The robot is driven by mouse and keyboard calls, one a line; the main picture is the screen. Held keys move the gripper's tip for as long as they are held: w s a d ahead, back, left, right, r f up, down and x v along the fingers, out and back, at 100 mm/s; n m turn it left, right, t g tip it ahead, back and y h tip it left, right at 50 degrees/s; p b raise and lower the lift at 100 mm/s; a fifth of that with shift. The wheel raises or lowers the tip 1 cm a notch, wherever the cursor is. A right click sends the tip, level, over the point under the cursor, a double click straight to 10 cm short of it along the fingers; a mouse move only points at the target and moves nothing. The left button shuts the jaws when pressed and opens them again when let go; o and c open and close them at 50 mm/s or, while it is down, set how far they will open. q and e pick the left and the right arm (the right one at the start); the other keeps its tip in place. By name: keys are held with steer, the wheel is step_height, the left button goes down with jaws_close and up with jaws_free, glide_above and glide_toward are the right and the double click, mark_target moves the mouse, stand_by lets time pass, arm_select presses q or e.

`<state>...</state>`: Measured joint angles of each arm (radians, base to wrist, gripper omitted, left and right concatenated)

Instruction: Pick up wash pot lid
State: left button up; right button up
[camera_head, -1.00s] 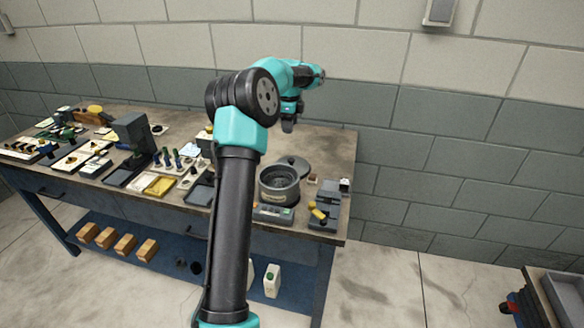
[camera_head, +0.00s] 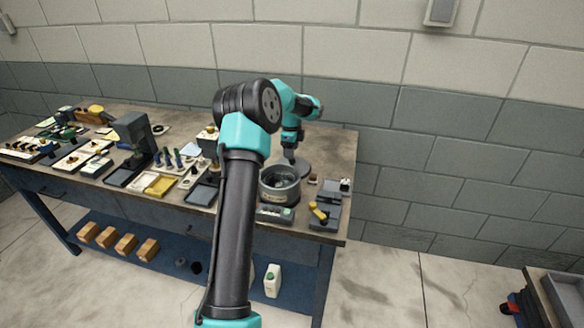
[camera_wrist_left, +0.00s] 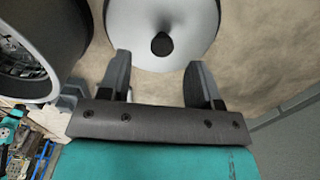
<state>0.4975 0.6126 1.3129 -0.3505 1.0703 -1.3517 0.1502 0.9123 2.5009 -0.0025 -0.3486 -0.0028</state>
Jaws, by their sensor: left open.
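The wash pot lid (camera_head: 302,169) is a grey disc with a small dark knob, lying on the bench just behind the wash pot (camera_head: 280,184). In the left wrist view the lid (camera_wrist_left: 184,22) and its knob fill the top middle, ahead of the fingers. My left gripper (camera_head: 290,156) is above the lid, pointing down. In the left wrist view the gripper (camera_wrist_left: 158,78) has its fingers apart, with nothing between them; the knob lies beyond the tips, roughly in line with the gap. The pot's rim (camera_wrist_left: 52,68) shows at left there. My right gripper is not in view.
The pot stands on a grey scale-like box (camera_head: 272,213). A dark grey block with a yellow handle (camera_head: 318,211) is to its right. Trays (camera_head: 160,185) and tools crowd the bench to the left.

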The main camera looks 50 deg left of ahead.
arm_select(q)
steer(key=shift+w+f, duration=0.15)
steer(key=shift+f, duration=1.2)
steer(key=shift+w+f, duration=0.1)
steer(key=shift+f, duration=1.2)
steer(key=shift+c, duration=0.2)
steer(key=c, duration=1)
steer(key=shift+r, duration=0.1)
step_height(320, 180, up, 10)
steer(key=shift+d, duration=0.15)
